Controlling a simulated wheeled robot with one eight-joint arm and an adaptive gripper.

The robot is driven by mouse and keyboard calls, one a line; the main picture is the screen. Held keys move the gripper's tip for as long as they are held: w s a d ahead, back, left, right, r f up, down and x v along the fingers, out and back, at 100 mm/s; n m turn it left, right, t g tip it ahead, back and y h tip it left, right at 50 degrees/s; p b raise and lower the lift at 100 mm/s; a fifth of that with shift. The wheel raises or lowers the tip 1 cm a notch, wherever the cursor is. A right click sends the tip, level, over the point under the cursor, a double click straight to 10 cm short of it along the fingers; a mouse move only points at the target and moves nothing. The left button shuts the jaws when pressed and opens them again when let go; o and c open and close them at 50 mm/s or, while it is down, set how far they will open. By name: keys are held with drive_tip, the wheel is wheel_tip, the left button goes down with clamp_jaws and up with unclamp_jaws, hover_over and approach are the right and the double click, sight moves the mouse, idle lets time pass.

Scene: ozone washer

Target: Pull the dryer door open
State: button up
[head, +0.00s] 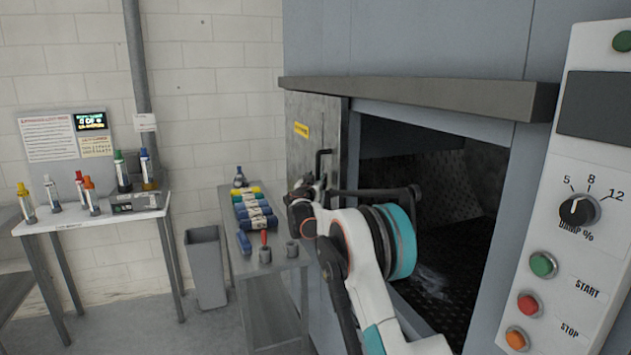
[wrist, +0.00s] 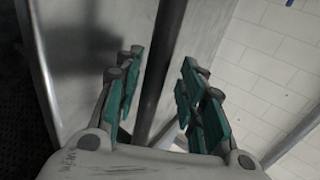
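The dryer door (head: 312,112) is a grey metal panel with a yellow label. It stands swung out at the left of the dark dryer opening (head: 425,185), which is largely uncovered. Its dark bar handle (head: 319,163) sticks out from the panel; my gripper (head: 306,188) is at its lower part. In the wrist view the door face (wrist: 105,35) is behind the fingers, and the handle bar (wrist: 164,65) runs between the teal pads of my gripper (wrist: 160,88). The fingers are apart, one on each side of the bar, with no clear grip. Contact is hard to judge.
A control panel (head: 590,160) with a knob and buttons is at the right. A narrow grey table (head: 285,263) with bottles and blue rolls stands left of my arm. A grey bin (head: 206,270) and a white side table (head: 75,223) are farther left.

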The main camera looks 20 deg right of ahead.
drive_tip(key=v, duration=1.2)
drive_tip(key=shift+s, duration=0.1)
drive_tip(key=s+a+r+n+g+y+b, duration=0.1)
drive_tip(key=s+g, duration=0.1)
drive_tip(key=s, duration=1.1)
drive_tip(key=s+r+n+g+y+b, duration=0.1)
drive_tip(key=s+r+g+y+b, duration=0.15)
drive_tip(key=s, duration=1.05)
drive_tip(key=s+a+f+n+g+y, duration=0.1)
drive_tip(key=s+a+f, duration=0.3)
drive_tip(key=s, duration=0.6)
drive_tip(key=s+a+f+n+g+y+b, duration=0.1)
drive_tip(key=s+a+f+n+y, duration=0.1)
drive_tip(key=s+f, duration=0.5)
drive_tip(key=s+a+f+n+g+y+b, duration=0.1)
drive_tip(key=s+a+f+y, duration=0.2)
drive_tip(key=s, duration=1.1)
drive_tip(key=a+f, duration=0.2)
drive_tip(key=a, duration=0.2)
drive_tip(key=shift+f+n, duration=0.3)
drive_tip(key=shift+n, duration=0.1)
drive_tip(key=shift+y, duration=0.25)
